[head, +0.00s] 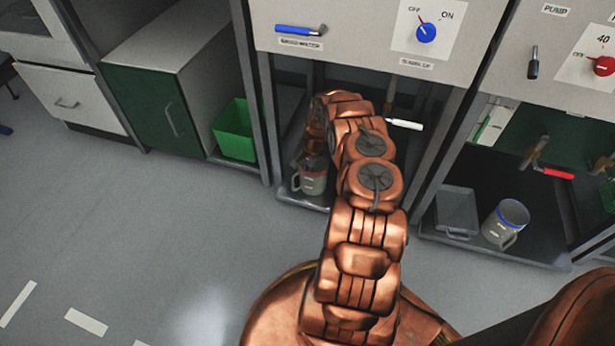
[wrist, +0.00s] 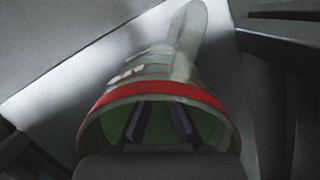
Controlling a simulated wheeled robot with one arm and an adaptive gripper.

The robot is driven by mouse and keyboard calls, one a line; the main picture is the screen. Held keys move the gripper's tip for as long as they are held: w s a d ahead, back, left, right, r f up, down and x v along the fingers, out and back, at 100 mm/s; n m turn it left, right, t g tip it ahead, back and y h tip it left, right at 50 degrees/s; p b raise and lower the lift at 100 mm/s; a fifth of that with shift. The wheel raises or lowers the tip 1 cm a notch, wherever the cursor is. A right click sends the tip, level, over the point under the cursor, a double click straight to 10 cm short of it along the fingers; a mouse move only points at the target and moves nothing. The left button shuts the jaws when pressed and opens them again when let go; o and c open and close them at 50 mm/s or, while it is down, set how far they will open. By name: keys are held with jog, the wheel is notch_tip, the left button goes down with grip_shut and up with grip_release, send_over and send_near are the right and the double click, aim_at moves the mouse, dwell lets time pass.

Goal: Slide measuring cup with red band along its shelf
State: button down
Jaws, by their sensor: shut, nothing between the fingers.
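The measuring cup with the red band (head: 313,184) stands on the low shelf (head: 300,200) of the middle bay, its handle to the left. In the wrist view the cup (wrist: 160,90) fills the middle, its red rim towards the camera and its green inside showing. My gripper (head: 316,160) is at the top of the cup, partly hidden by my arm. In the wrist view the dark fingers of my gripper (wrist: 158,122) show against the cup's mouth, with nothing between them. I cannot tell whether they touch the cup.
A blue-rimmed cup (head: 505,222) and a grey tray (head: 457,212) are on the right bay's shelf. Posts of the frame stand on both sides of the middle bay. A white-handled valve (head: 405,125) hangs above. A green bin (head: 235,130) is at the left. The floor in front is clear.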

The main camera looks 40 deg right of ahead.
jog(key=shift+r, duration=0.1)
jog(key=v, duration=0.7)
jog(key=shift+r, duration=0.15)
